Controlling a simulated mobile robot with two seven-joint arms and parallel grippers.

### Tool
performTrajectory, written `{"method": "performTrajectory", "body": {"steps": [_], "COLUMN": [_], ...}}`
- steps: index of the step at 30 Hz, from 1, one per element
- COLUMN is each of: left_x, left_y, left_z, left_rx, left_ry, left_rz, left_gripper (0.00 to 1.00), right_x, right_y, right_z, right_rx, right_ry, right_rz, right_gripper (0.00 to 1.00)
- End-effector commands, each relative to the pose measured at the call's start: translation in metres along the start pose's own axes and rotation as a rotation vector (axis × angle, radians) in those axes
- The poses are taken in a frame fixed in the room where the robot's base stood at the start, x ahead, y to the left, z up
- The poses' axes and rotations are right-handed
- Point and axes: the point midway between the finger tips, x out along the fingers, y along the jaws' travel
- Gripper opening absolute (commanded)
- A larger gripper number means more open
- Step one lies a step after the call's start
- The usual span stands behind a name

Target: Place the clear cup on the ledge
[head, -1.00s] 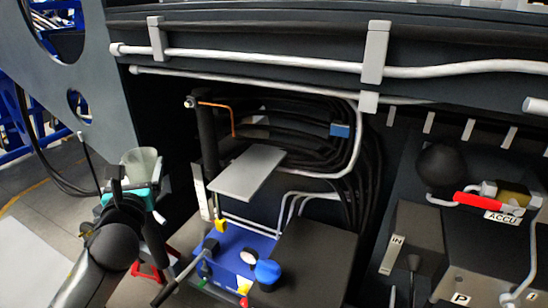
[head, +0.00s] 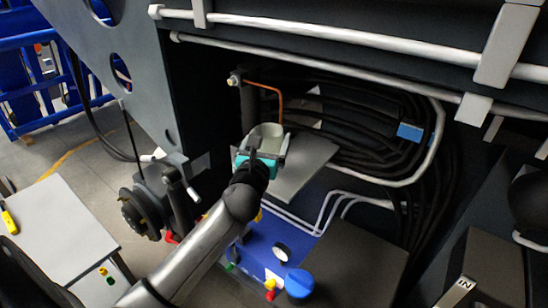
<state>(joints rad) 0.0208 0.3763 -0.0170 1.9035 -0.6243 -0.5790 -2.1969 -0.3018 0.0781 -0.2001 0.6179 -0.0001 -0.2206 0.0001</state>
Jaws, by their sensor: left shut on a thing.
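The clear cup (head: 266,133) is upright in my left gripper (head: 262,158), which is shut on it. Teal shows on the gripper around the cup's lower part. The ledge (head: 304,164) is a flat grey plate inside the dark bay of the chassis. The cup and gripper overlap the ledge's left end in the head view. I cannot tell whether the cup's base touches the ledge, as the gripper hides it. My right gripper is not in view.
A copper pipe (head: 280,97) and black hoses (head: 350,120) lie behind the ledge. Below are a blue block (head: 262,250) with a gauge and a blue cap (head: 299,283). White pipes run along the chassis above. A grey table (head: 60,232) stands at the lower left.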

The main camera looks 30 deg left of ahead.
Motion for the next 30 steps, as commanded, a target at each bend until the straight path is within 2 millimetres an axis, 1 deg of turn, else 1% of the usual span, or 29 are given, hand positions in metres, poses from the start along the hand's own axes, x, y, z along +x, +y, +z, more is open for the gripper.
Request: {"method": "performTrajectory", "body": {"steps": [1,4,6,9,17,22,23,24,25,30], "left_x": [-0.003,-0.003,-0.003,-0.003,-0.003,-0.003,-0.003,-0.003,-0.003,-0.003], "left_y": [-0.017,-0.016,-0.015,-0.014,-0.013,-0.012,-0.012,-0.012,-0.012,-0.012], "left_z": [-0.008,-0.022,-0.032,-0.041,-0.040,-0.045,-0.045,-0.045,-0.045,-0.045], "left_rx": [-0.008,-0.008,-0.007,-0.003,0.000,0.001,0.001,0.001,0.001,0.001], "left_ry": [0.001,0.002,0.001,-0.001,-0.003,-0.003,-0.003,-0.003,-0.003,-0.002], "left_rz": [-0.039,-0.037,-0.033,-0.033,-0.031,-0.030,-0.030,-0.030,-0.030,-0.030], "left_gripper": [0.00,0.00,0.00,0.00,0.00,0.00,0.93,0.98,1.00,1.00], "right_x": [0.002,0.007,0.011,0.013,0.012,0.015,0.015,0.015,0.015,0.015], "right_y": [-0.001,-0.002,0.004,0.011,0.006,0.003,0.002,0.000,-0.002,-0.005], "right_z": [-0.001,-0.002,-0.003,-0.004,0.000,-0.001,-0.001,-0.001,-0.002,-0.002], "right_rx": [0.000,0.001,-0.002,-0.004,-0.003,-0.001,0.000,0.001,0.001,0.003], "right_ry": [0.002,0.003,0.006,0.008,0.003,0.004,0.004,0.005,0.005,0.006], "right_rz": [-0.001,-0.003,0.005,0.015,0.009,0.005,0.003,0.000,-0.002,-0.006], "right_gripper": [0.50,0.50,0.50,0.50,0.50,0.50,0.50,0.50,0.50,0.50]}}
